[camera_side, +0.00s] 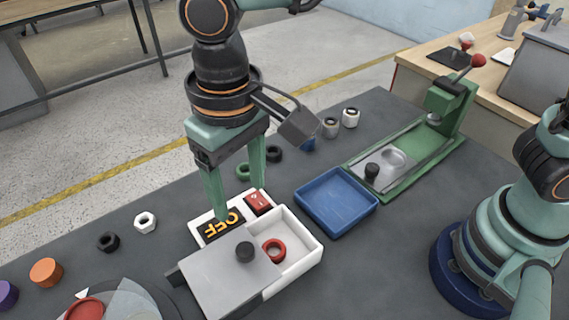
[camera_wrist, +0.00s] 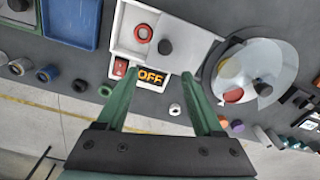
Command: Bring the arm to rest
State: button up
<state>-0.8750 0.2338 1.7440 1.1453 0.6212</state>
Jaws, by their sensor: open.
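My gripper (camera_side: 242,201) hangs pointing down over the back edge of a white box (camera_side: 306,262), its two green fingers spread apart with nothing between them. In the wrist view the open fingertips (camera_wrist: 160,76) stand on either side of the box's lit "OFF" display (camera_wrist: 151,78). A red switch (camera_side: 258,202) sits beside the display. A grey lid (camera_side: 222,272) with a black knob (camera_side: 244,252) covers part of the box. A red ring (camera_side: 274,250) lies in the uncovered part. I cannot tell whether a fingertip touches the box.
A blue tray (camera_side: 337,197) and a green fixture (camera_side: 425,150) stand to the right. Several rings and nuts lie along the far edge, including a white nut (camera_side: 145,222). A clear round cover (camera_side: 120,298) is at the lower left.

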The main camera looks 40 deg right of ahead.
jog(key=w+d+r+m+t+y, duration=0.1)
jog(key=w+d+r, duration=0.2)
jog(key=d, duration=0.6)
jog(key=w+d+r+m+t, duration=0.1)
jog(key=w+d+r+t, duration=0.1)
jog(key=d, duration=0.7)
jog(key=s+d+m+t+h, duration=0.1)
jog(key=s+d+t, duration=0.1)
jog(key=d, duration=1.2)
jog(key=shift+s, duration=0.5)
